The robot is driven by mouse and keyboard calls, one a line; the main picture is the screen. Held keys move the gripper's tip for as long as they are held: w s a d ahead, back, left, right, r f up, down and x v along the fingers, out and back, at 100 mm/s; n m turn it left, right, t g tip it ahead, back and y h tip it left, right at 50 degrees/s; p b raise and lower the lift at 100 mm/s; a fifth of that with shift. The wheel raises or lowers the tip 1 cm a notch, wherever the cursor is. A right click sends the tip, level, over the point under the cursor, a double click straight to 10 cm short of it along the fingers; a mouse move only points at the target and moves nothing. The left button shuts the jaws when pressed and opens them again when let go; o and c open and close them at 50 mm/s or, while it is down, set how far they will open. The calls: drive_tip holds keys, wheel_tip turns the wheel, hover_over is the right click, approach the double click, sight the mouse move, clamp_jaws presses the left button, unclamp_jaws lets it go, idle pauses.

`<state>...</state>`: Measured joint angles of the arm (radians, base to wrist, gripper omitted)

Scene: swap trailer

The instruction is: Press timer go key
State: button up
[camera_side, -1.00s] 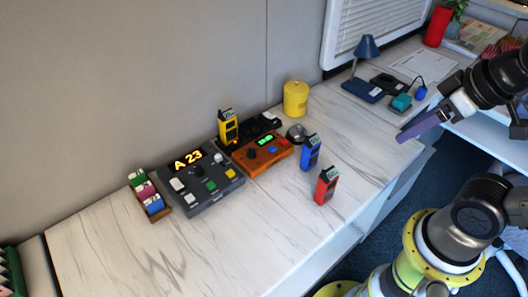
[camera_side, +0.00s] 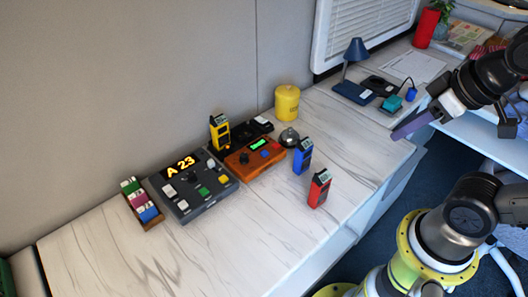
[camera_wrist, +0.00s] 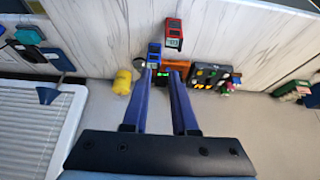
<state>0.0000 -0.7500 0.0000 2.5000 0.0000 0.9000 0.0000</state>
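An orange box (camera_side: 254,158) with a green lit display, a dark knob, and blue and red keys sits on the marbled counter. A grey console (camera_side: 196,189) reading "A 23", with white, green and yellow keys, stands to its left. No readable label shows which is the timer or its go key. My gripper (camera_side: 397,134) hangs at the right, well away from both. In the wrist view its two blue fingers (camera_wrist: 163,70) are apart with nothing held. They partly hide the orange box (camera_wrist: 178,65) there; the grey console (camera_wrist: 208,76) shows to their right.
Yellow (camera_side: 219,132), blue (camera_side: 303,156) and red (camera_side: 319,188) handsets stand around the orange box. A round bell (camera_side: 289,138) and yellow candle (camera_side: 287,104) are nearby. The front counter is clear.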

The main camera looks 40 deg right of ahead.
clamp_jaws()
idle(1.4)
